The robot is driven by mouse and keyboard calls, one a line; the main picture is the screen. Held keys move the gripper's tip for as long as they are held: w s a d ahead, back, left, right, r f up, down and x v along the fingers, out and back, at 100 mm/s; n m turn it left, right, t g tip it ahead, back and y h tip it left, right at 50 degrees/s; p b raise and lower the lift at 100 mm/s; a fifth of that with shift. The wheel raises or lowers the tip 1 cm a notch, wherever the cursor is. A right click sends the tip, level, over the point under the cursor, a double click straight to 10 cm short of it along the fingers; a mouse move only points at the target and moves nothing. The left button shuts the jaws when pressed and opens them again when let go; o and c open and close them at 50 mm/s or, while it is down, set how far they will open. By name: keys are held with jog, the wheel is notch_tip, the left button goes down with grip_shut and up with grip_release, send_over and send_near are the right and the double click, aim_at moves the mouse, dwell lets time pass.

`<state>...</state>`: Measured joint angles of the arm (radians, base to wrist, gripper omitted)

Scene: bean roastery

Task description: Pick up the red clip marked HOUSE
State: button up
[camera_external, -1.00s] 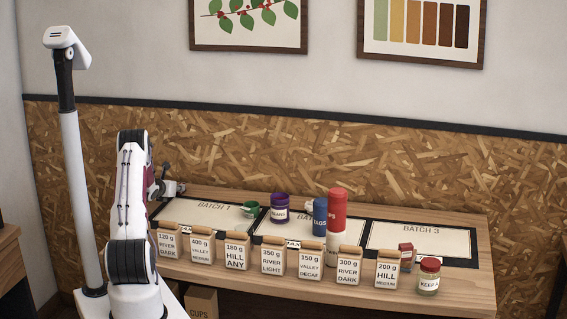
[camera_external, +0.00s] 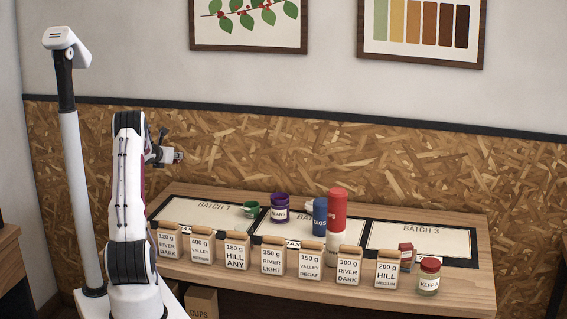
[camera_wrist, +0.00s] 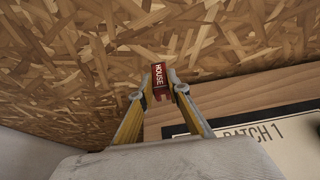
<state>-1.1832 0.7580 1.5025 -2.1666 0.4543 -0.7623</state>
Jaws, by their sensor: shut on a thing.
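The red clip marked HOUSE (camera_wrist: 159,80) is between the fingertips of my gripper (camera_wrist: 158,92) in the wrist view, with its white lettering readable. My gripper is shut on it. In the external view my gripper (camera_external: 172,157) is at the left, raised above the table's back edge in front of the chipboard wall. A small reddish bit at its tip is the clip (camera_external: 179,156), too small there to read. The clip is clear of the table.
The table (camera_external: 470,283) bears BATCH 1, BATCH 2 and BATCH 3 mats, a front row of labelled bags (camera_external: 237,256), a green cup (camera_external: 250,210), a purple jar (camera_external: 280,212), blue and red cylinders (camera_external: 337,210), a red clip (camera_external: 406,257) and a red-lidded jar (camera_external: 429,280).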

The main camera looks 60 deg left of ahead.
jog(key=shift+r, duration=2.3)
